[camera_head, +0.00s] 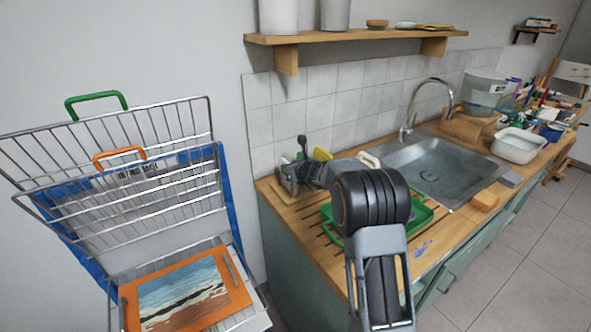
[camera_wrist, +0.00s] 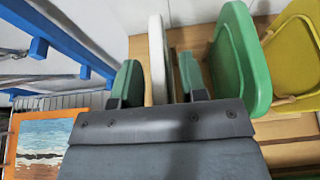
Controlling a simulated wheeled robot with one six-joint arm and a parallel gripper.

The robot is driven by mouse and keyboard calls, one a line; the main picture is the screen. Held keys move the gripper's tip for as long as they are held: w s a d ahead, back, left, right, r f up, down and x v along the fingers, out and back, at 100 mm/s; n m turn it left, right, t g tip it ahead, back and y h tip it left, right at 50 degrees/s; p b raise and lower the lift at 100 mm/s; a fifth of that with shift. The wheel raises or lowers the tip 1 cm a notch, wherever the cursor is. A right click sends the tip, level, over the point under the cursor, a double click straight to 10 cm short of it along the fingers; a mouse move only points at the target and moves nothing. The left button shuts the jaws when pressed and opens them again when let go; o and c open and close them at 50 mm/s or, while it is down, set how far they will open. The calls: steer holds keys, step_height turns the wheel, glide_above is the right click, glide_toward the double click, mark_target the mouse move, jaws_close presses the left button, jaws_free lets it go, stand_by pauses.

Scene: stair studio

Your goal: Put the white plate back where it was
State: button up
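The white plate (camera_wrist: 158,58) stands on edge in the wrist view, seen nearly edge-on between my two green-padded fingers. My gripper (camera_wrist: 160,82) is open around it, with a narrow gap visible beside the plate. The plate's lower part is hidden by the gripper body. In the head view my gripper (camera_head: 290,176) is over the left end of the wooden counter (camera_head: 310,228); I cannot make out the plate there for sure.
A green board (camera_wrist: 240,55) and a yellow board (camera_wrist: 295,50) stand close right of my gripper in the wrist view. The blue-framed wire rack (camera_head: 233,215) stands left of the counter, holding an orange-framed picture (camera_head: 190,292). A shelf (camera_head: 350,37) hangs above; the sink (camera_head: 440,165) is right.

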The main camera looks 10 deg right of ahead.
steer(key=b+v, duration=0.1)
steer(key=v, duration=1.1)
steer(key=s+a+n+g+y, duration=0.1)
steer(key=s+a+n+g, duration=0.2)
steer(key=s+a+n, duration=0.35)
steer(key=s+a+n+g+y, duration=0.1)
steer(key=s+a+n+g, duration=0.15)
steer(key=s+n, duration=0.6)
steer(key=s+d+f+n+g+h, duration=0.2)
steer(key=s+n+h, duration=0.1)
steer(key=s+n, duration=0.4)
steer(key=s+d+f+n+g+h, duration=0.1)
steer(key=s+d+n+g+h, duration=0.1)
steer(key=s+n, duration=0.6)
steer(key=n+h, duration=0.1)
steer(key=n, duration=0.1)
steer(key=shift+s+d+f+n, duration=0.25)
steer(key=shift+d+f+n, duration=0.05)
steer(key=shift+f, duration=0.05)
steer(key=shift+r+p, duration=0.35)
steer(key=shift+r, duration=0.2)
